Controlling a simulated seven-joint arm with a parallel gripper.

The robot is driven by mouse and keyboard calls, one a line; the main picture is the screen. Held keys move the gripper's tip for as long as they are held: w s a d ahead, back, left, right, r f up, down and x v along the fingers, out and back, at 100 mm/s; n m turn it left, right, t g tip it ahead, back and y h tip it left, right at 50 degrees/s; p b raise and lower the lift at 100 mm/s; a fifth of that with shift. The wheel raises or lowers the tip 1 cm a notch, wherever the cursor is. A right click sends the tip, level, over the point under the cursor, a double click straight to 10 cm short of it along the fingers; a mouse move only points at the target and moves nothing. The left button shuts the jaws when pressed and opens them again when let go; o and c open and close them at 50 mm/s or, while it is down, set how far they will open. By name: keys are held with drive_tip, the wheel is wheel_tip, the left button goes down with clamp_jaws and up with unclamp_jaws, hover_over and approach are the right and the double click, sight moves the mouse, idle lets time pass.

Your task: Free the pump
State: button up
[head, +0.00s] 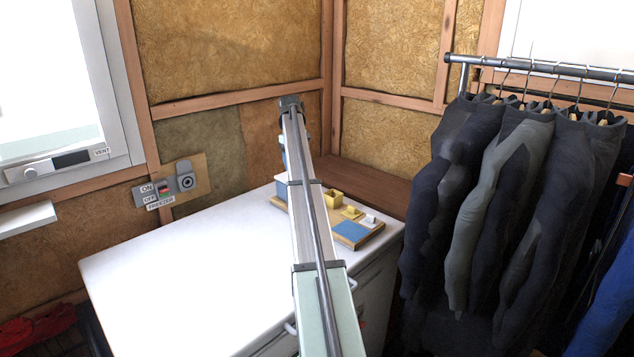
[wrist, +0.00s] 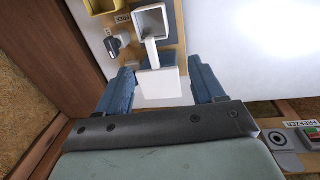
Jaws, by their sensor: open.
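No part is clearly recognisable as the pump. In the wrist view, a white piece has a hollow square head (wrist: 151,20), a thin stem and a white block (wrist: 158,90) at its lower end. My gripper (wrist: 160,63) is open, its two blue fingers on either side of the stem and block. A gap shows on both sides, and I cannot tell the depth between them. The piece is over a wooden board, which in the head view (head: 374,238) lies on a white freezer (head: 170,275). There my arm hides the gripper and this piece.
The board also carries a yellow open box (head: 333,199), a yellow block (head: 351,212), a small white-grey piece (head: 368,221) and a blue pad (head: 351,231). A freezer switch panel (head: 165,187) is on the wall. Dark suits (head: 500,190) hang at right. The freezer top's left is clear.

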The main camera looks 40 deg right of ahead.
drive_tip(key=d+r+m+h, duration=0.25)
drive_tip(key=d+m, duration=0.25)
drive_tip(key=m, duration=1.3)
drive_tip(key=shift+h, duration=0.35)
drive_tip(key=x, duration=1.4)
drive_tip(key=shift+c, duration=0.4)
drive_tip(key=c, duration=1)
